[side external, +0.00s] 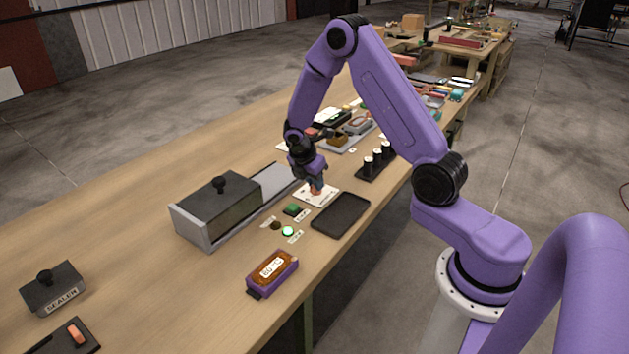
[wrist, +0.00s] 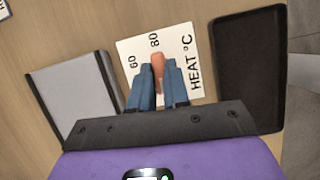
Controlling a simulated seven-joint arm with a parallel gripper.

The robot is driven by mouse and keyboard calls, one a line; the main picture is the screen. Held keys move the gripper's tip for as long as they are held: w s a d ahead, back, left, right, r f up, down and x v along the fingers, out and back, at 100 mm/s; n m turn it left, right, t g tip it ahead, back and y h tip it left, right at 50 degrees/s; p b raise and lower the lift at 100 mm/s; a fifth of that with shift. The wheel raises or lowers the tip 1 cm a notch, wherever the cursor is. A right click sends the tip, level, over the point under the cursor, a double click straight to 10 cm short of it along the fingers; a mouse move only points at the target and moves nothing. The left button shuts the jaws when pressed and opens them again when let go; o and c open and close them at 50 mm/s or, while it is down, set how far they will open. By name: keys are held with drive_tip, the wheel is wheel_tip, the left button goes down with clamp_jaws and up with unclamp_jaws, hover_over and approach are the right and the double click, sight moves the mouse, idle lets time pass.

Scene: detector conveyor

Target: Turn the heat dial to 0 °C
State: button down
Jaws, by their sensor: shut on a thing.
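The heat dial is a small orange-brown knob (wrist: 158,70) on a white card (wrist: 130,48) marked "HEAT °C", with 60 and 80 readable in the wrist view. The rest of the scale is hidden behind my fingers. My gripper (wrist: 160,78) has its two blue fingers shut on the knob, one on each side. The knob's tip points roughly towards the 80 mark. In the side view my gripper (side external: 317,186) reaches down onto the white card (side external: 328,198), and the knob is mostly covered by the fingers.
A black tray (side external: 341,215) lies right of the card. A grey conveyor (side external: 280,182) with a dark lidded housing (side external: 218,208) stands left. A green button (side external: 293,209), lit green lamp (side external: 288,231) and orange display (side external: 272,269) sit nearer. A black rack (side external: 376,168) stands behind.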

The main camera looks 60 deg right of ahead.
drive_tip(key=shift+n, duration=0.5)
drive_tip(key=c, duration=1.1)
unclamp_jaws()
drive_tip(key=v, duration=1.7)
drive_tip(key=shift+s+r, duration=0.3)
drive_tip(key=shift+s, duration=0.05)
drive_tip(key=shift+a, duration=0.1)
